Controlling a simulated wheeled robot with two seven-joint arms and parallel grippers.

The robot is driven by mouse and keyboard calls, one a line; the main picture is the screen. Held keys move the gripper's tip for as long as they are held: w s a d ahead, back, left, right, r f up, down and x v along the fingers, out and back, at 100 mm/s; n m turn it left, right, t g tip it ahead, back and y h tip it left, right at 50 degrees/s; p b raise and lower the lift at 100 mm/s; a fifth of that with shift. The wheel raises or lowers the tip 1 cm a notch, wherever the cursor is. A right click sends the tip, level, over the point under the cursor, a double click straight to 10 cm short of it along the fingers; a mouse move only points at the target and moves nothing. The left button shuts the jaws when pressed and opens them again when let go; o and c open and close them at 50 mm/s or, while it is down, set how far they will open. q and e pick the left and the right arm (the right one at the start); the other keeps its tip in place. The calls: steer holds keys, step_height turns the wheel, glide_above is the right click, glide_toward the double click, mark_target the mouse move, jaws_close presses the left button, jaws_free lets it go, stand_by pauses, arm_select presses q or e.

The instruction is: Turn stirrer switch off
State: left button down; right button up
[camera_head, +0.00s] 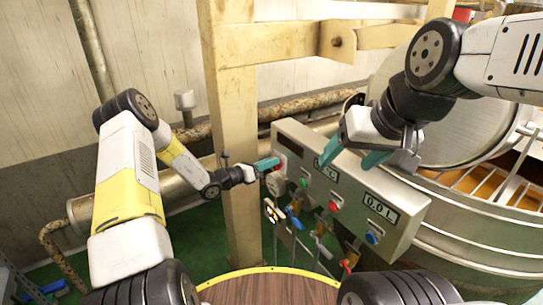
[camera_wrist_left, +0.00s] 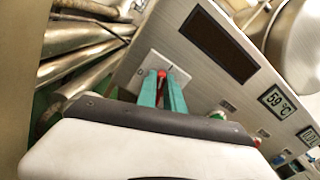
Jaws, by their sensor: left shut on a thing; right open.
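A grey control box (camera_head: 405,228) stands beside a large metal kettle. At its left end is a pale switch plate (camera_head: 274,185) with a small red-tipped switch (camera_wrist_left: 161,73). My left gripper (camera_head: 270,164) reaches it from the left, its teal fingers shut on the switch. The left wrist view shows the fingers (camera_wrist_left: 163,88) close together around the red tip, which they partly hide. The switch's exact setting is hard to read. My right gripper (camera_head: 350,160) is open and empty in front of the box's upper edge, hiding part of it.
The box carries a temperature display (camera_head: 326,170), a litre display (camera_head: 380,208), a green button (camera_head: 303,182), a red button (camera_head: 333,206) and a blue button (camera_head: 371,238). The kettle (camera_head: 470,245) stands at right. A wooden post (camera_head: 238,110) rises behind my left gripper. Coloured valve handles hang below the box.

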arm_select(q)
steer(key=n, duration=0.8)
steer(key=f+n, duration=0.1)
steer(key=n, duration=0.4)
steer(key=shift+w+a+f, duration=0.1)
steer(key=shift+w+a, duration=0.2)
steer(key=shift+w, duration=0.05)
steer(key=shift+n, duration=0.4)
steer(key=c, duration=1.5)
jaws_free()
steer(key=shift+o, duration=0.2)
steer(key=shift+a, duration=0.1)
steer(key=v, duration=0.7)
steer(key=shift+s+a, duration=0.2)
steer(key=shift+a, duration=0.05)
